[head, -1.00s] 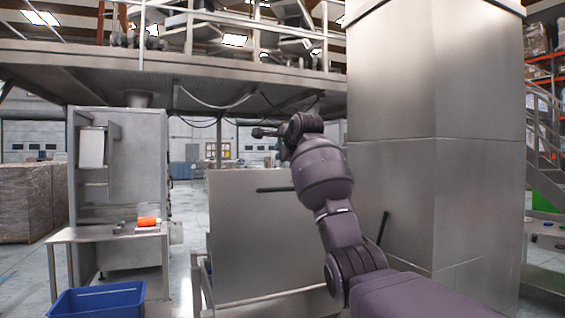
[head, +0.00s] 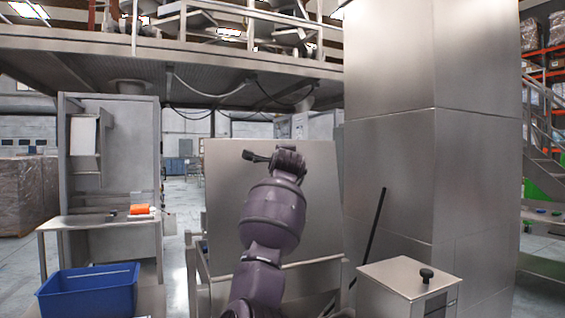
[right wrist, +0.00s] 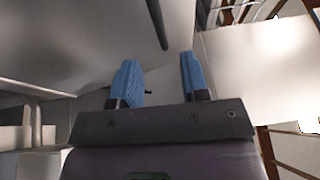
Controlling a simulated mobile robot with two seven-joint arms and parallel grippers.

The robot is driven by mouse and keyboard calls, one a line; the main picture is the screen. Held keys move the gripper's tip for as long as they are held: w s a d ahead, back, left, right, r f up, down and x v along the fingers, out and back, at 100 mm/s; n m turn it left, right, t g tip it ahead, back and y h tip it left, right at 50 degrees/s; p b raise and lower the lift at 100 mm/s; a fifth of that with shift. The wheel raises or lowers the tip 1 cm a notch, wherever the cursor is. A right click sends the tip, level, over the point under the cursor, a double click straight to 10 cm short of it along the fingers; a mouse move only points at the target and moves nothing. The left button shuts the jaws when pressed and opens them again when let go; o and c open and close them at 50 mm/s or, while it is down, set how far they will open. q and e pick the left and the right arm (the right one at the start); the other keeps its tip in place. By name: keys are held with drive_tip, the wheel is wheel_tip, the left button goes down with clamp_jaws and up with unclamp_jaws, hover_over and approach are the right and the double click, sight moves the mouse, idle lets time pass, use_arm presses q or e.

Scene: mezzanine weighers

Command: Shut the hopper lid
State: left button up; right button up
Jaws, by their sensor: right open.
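The hopper lid (head: 225,195) is a flat grey metal panel. It stands raised and leaning back over the hopper (head: 192,268) in the head view. My right arm crosses in front of it, and the right gripper (head: 256,157) is near the lid's upper part. In the right wrist view, the blue fingers of the right gripper (right wrist: 158,78) are open with nothing between them. A dark bar (right wrist: 157,25), perhaps the lid's handle, lies beyond the fingertips. In the head view the arm hides the middle of the lid, and no handle shows there. My left gripper is not in view.
A metal column (head: 390,150) stands close on the right. A small metal box with a black knob (head: 426,274) is in front of it, and a dark rod (head: 375,225) leans beside it. A blue crate (head: 90,295) and a metal bench (head: 60,223) are at left.

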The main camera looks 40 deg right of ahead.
drive_tip(key=shift+a+b+x, duration=0.2)
drive_tip(key=shift+b+x, duration=0.45)
drive_tip(key=shift+x, duration=4.85)
drive_tip(key=shift+w+f, duration=0.1)
drive_tip(key=shift+w, duration=0.1)
clamp_jaws()
